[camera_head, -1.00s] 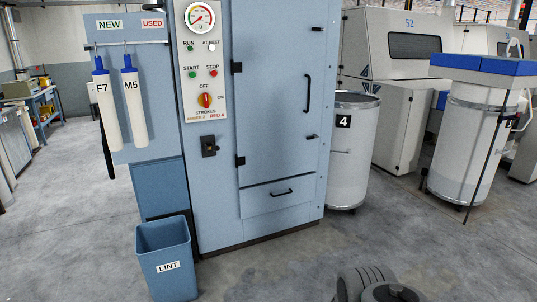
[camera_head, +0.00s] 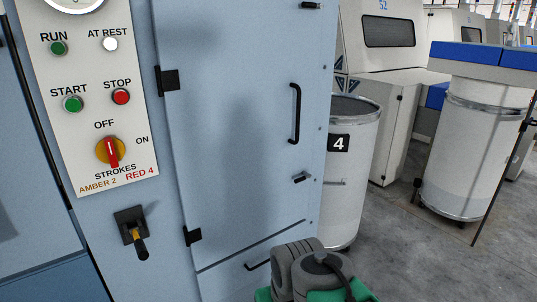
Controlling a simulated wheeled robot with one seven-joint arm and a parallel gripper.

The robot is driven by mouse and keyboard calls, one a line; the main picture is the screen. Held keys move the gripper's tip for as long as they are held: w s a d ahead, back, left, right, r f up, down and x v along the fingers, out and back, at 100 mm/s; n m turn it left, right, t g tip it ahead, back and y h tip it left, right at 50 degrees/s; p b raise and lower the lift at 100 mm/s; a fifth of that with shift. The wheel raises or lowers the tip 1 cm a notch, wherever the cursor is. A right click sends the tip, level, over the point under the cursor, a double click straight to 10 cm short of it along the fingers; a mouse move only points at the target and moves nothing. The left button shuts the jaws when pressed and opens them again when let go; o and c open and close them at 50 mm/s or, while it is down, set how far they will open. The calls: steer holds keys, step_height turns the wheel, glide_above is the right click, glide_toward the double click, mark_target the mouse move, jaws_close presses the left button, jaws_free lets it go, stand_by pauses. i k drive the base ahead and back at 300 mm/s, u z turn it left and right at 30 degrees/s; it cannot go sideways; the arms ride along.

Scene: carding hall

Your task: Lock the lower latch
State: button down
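The lower latch (camera_head: 300,178) is a small dark handle near the right edge of the pale blue cabinet door (camera_head: 240,130), below the door's black pull handle (camera_head: 295,113). It lies roughly sideways; whether it is engaged cannot be told. The upper latch (camera_head: 311,5) shows at the top edge of the picture, also roughly sideways. The door looks closed against the frame. Grey rounded links of my arm show at the bottom, below the lower latch and in front of the lower panel. My gripper is not in view.
On the left are the control panel (camera_head: 83,95) with its red-and-yellow switch (camera_head: 110,151) and a black plate with a handle (camera_head: 131,232). Door hinges (camera_head: 168,79) are on the left side. A white can marked 4 (camera_head: 353,165) stands close right of the cabinet. Floor farther right is open.

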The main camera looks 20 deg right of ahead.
mark_target(307, 176)
steer(key=i, duration=1.7)
steer(key=z, duration=0.05)
